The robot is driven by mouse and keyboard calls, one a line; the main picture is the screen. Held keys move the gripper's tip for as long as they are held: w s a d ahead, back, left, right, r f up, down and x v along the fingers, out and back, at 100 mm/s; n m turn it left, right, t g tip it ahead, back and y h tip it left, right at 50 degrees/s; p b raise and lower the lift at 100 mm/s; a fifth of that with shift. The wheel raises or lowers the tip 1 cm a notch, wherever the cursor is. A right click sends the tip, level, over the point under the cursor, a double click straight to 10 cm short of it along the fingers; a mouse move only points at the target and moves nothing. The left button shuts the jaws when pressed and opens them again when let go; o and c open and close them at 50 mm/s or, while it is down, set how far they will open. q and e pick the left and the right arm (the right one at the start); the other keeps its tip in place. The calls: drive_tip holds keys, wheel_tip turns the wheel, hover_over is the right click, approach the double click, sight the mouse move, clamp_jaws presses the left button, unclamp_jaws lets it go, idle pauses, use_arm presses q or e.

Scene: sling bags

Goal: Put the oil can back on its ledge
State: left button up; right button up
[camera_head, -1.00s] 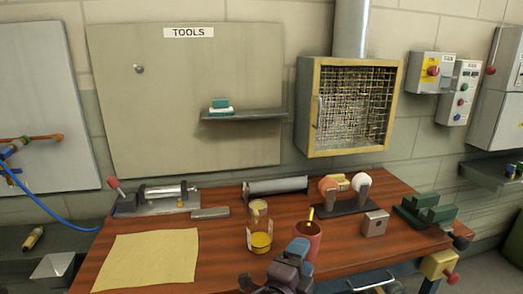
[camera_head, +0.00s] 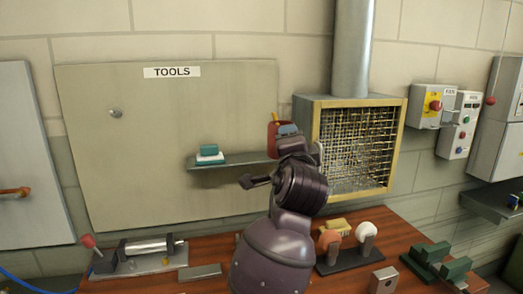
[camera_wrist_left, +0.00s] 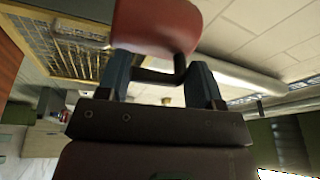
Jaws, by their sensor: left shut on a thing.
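The oil can (camera_head: 272,142) is red with a yellow spout. It is upright in the head view, at the right end of the grey ledge (camera_head: 228,165) on the tool board. My left gripper (camera_head: 287,130) is shut on it, and the gripper and wrist hide part of the can. I cannot tell whether its base touches the ledge. In the left wrist view the red can (camera_wrist_left: 155,22) sits between the fingertips (camera_wrist_left: 160,62). My right gripper is not in view.
A green and white block (camera_head: 208,154) stands on the ledge's left part, with bare ledge between it and the can. The mesh-fronted yellow cabinet (camera_head: 400,150) is close on the right. Below is the wooden bench (camera_head: 225,288) with several tools.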

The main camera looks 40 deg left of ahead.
use_arm(q)
drive_tip(key=w+a, duration=0.1)
drive_tip(key=a, duration=0.1)
drive_tip(key=w+a, duration=0.2)
drive_tip(key=shift+w, duration=0.1)
drive_tip(key=w+a+p, duration=0.1)
drive_tip(key=w+a, duration=0.8)
drive_tip(key=a, duration=0.2)
wheel_tip(320, 180, down, 7)
drive_tip(key=shift+d, duration=0.15)
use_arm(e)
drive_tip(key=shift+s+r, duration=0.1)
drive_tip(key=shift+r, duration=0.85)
use_arm(q)
drive_tip(key=shift+w, duration=0.1)
drive_tip(key=o, duration=0.6)
drive_tip(key=shift+f, duration=0.1)
drive_tip(key=shift+o, duration=1)
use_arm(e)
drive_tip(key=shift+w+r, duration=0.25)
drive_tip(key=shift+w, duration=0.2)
